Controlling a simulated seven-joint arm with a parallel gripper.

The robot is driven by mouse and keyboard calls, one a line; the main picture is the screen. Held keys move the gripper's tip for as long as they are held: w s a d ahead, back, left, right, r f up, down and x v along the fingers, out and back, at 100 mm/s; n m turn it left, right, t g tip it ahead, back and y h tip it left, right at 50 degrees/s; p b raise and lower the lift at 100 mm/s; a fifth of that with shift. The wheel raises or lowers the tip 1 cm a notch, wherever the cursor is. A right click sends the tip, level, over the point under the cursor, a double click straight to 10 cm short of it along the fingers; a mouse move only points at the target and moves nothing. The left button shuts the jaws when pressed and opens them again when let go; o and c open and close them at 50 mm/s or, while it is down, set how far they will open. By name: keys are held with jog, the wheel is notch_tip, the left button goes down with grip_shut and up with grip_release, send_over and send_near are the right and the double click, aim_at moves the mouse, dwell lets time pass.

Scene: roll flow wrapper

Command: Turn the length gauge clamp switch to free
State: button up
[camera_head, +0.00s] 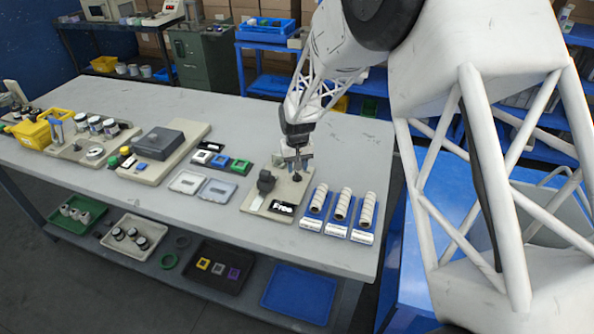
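A beige base plate (250,208) near the right end of the grey table carries what looks like the length gauge. On it stand a dark rounded part (266,182) and a small dark knob (297,177), which may be the clamp switch. A black label (281,207) with white lettering, too small to read surely, lies at its front, beside a small white tag (257,202). My gripper (298,164) points down right above the small knob. Whether it touches the knob, and whether its fingers are apart, is too small to tell.
Three blue stands with white rolls (342,206) stand close to the right of the plate. Two pale trays (217,190) and a row of small coloured blocks (222,160) lie to its left. The table's front strip (210,222) is clear.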

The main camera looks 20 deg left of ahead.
aim_at(297, 173)
jog(key=shift+r, duration=2.5)
jog(key=shift+d+r, duration=0.15)
jog(key=shift+d, duration=0.1)
jog(key=s+d+r+m, duration=0.1)
jog(key=s+d+r, duration=0.4)
jog(key=d, duration=0.4)
jog(key=s+d+r+m+t, duration=0.1)
jog(key=s+d+r, duration=0.2)
jog(key=d+r, duration=0.45)
jog(key=s+d+r+m, duration=0.1)
jog(key=s+d+r, duration=0.45)
jog(key=d, duration=0.45)
jog(key=s+d+r+m, duration=0.1)
jog(key=s+d, duration=0.7)
jog(key=s, duration=0.4)
jog(key=s+d+r+m+t, duration=0.1)
jog(key=s+d+r+m, duration=0.1)
jog(key=s+d, duration=0.6)
jog(key=s, duration=0.5)
jog(key=shift+s+d+t, duration=0.3)
jog(key=shift+d, duration=0.1)
